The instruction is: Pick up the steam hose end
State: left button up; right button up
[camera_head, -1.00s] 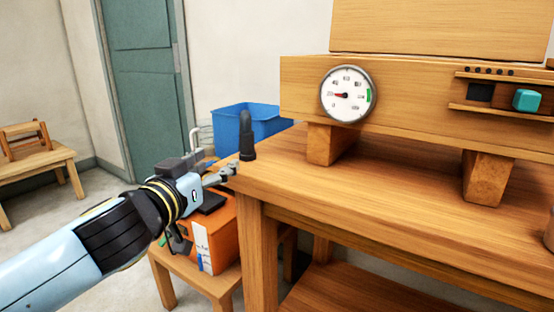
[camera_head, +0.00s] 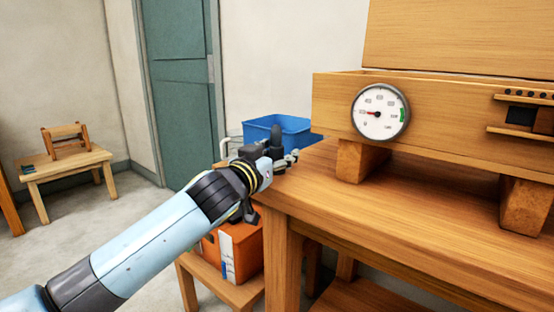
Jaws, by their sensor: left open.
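The steam hose end, which I take to be the black upright piece (camera_head: 277,136), stands at the left corner of the wooden workbench. Its lower part is hidden by my gripper. My left gripper (camera_head: 287,160) reaches in from the left at the bench corner and is open. Its fingers are at the lower part of the black piece, overlapping it in the picture. I cannot tell whether they touch it or pass around it. My right gripper is not in view.
The wooden workbench (camera_head: 400,210) carries a wooden box with a round gauge (camera_head: 380,111) on blocks. Below my gripper an orange box (camera_head: 240,246) sits on a low stool. A blue bin (camera_head: 296,127) is behind. A small table (camera_head: 62,167) stands far left.

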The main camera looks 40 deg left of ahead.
pick_arm(q)
grip_shut()
dwell(0.4)
jog(key=shift+r, duration=0.15)
